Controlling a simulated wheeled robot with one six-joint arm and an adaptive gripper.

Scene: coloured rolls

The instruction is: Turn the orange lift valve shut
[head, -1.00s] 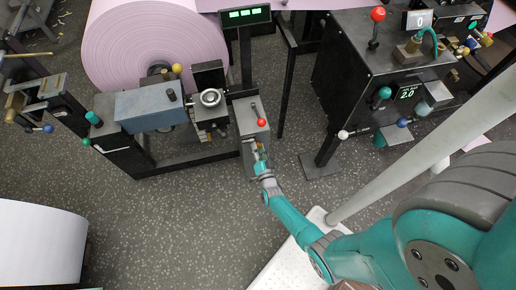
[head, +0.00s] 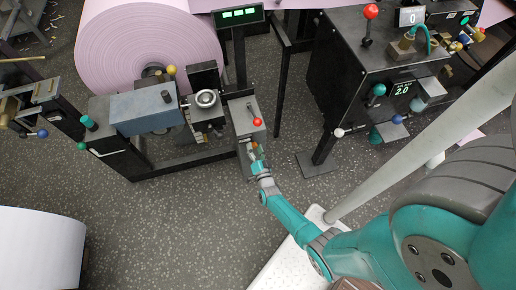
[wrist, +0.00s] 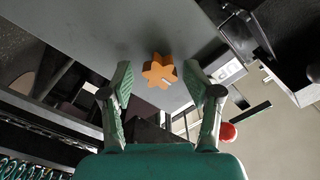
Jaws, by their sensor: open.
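The orange lift valve (wrist: 158,71) is a small lobed knob on a grey panel face (wrist: 105,28), ahead of my gripper in the wrist view. My gripper (wrist: 159,86) is open, with one green finger to the left of the valve and one to the right. Gaps show between the knob and both fingers, and I see no contact. In the head view my gripper (head: 256,160) is at the lower front of a grey box (head: 242,116) with a red-knobbed lever (head: 257,121).
A large pink roll (head: 150,45) stands behind the machine with a blue-grey housing (head: 145,112). A black cabinet (head: 345,75) with knobs and displays stands to the right. A white roll (head: 38,248) lies at lower left. The speckled floor between is clear.

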